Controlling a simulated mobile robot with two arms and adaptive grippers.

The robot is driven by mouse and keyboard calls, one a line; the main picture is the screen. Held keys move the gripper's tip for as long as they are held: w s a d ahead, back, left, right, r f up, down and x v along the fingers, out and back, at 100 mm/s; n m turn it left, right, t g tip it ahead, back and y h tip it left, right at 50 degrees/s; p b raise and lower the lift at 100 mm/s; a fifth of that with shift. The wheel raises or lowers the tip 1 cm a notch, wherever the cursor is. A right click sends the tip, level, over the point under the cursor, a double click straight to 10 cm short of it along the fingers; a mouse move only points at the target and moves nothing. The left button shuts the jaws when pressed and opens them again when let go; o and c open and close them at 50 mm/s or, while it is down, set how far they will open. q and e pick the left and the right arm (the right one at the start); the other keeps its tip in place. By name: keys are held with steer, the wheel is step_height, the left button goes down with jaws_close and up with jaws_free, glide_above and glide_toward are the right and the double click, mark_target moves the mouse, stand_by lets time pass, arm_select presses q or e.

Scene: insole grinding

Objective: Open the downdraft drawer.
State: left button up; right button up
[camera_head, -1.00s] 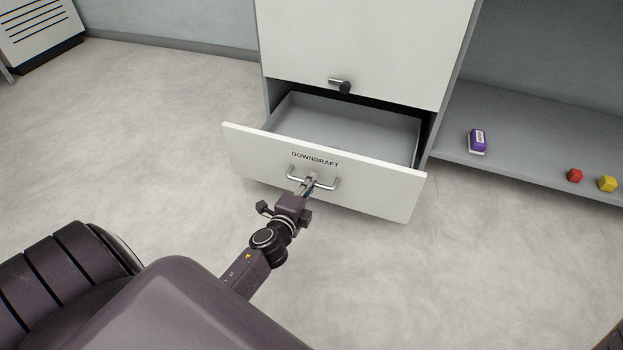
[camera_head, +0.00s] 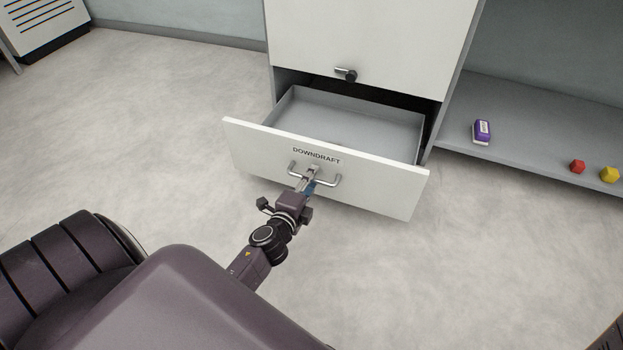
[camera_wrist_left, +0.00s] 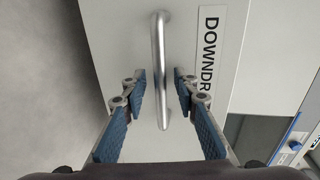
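The downdraft drawer (camera_head: 250,144) is pulled well out of the cabinet, and its grey inside looks empty. Its white front bears the label DOWNDRAFT (camera_head: 316,156) and a metal bar handle (camera_head: 334,183). My left gripper (camera_head: 312,178) is at the middle of this handle. In the left wrist view, the handle (camera_wrist_left: 158,50) passes between the two blue-padded fingers of the gripper (camera_wrist_left: 160,92). A gap shows on each side of the bar, so the fingers are open around it. My right gripper is not in view.
The floor (camera_head: 150,130) is clear.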

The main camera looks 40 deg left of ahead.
arm_select(q)
steer(key=v, duration=1.2)
stand_by(0.4)
